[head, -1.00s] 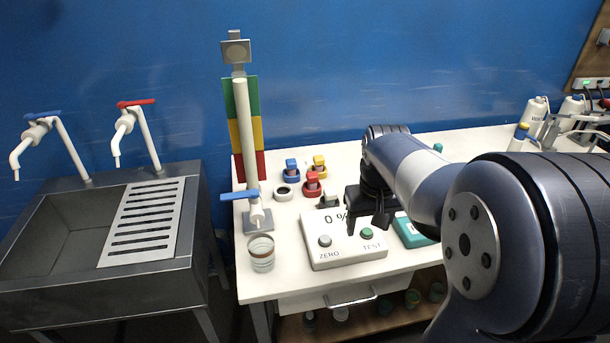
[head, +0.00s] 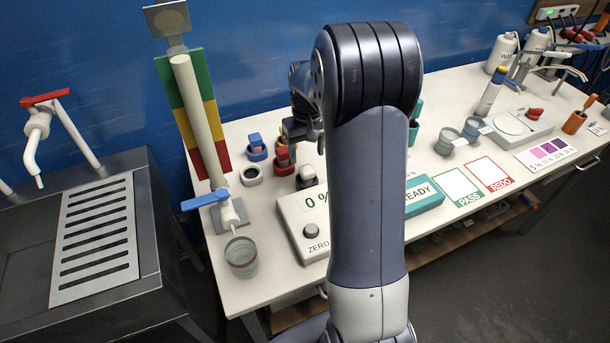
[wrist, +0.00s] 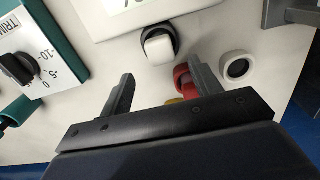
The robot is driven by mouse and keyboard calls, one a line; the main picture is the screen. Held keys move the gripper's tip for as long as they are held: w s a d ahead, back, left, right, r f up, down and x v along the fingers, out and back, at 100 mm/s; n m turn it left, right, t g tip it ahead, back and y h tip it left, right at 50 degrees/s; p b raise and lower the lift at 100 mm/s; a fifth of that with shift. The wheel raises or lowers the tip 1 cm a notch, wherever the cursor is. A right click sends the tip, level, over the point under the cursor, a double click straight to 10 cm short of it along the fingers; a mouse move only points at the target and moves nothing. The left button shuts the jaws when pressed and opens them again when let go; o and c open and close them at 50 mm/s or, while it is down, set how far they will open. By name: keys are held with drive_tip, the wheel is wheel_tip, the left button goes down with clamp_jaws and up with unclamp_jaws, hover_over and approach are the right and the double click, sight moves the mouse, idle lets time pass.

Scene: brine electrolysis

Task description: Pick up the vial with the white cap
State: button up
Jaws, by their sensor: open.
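The vial with the white cap (wrist: 160,46) stands in a black ring holder in the wrist view, between and beyond my fingertips. In the head view its black holder (head: 306,178) shows just below my gripper, left of my arm. My gripper (wrist: 163,84) is open and empty, its two fingers apart and pointing toward the white cap. Its right finger partly covers a red holder and vial (wrist: 182,78). In the head view my gripper (head: 304,135) is partly hidden by my arm. Whether the fingers are level with the cap is hard to tell.
A blue-capped vial (head: 256,147), a red-capped vial (head: 282,158) and an empty white ring (head: 251,175) stand close by. The ZERO/TEST meter (head: 292,222) lies in front. A glass beaker (head: 241,257) and a tap column (head: 200,120) stand at left.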

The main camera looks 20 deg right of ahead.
sight(306, 168)
drive_tip(key=shift+s+a+f+p, duration=0.1)
drive_tip(key=shift+f+p, duration=0.7)
drive_tip(key=shift+f, duration=2.7)
drive_tip(key=shift+c, duration=0.6)
drive_tip(key=c, duration=1)
drive_tip(key=shift+o, duration=0.2)
drive_tip(key=shift+r, duration=0.1)
drive_tip(key=r, duration=0.6)
drive_tip(key=r+b, duration=0.1)
drive_tip(key=r, duration=0.2)
drive_tip(key=shift+w+a+r, duration=0.3)
drive_tip(key=shift+r, duration=0.1)
drive_tip(key=w+a+m+p, duration=0.6)
drive_tip(key=w+a, duration=0.2)
drive_tip(key=a, duration=0.4)
drive_tip(key=shift+w+a+f+p, duration=0.35)
drive_tip(key=shift+f+p, duration=0.05)
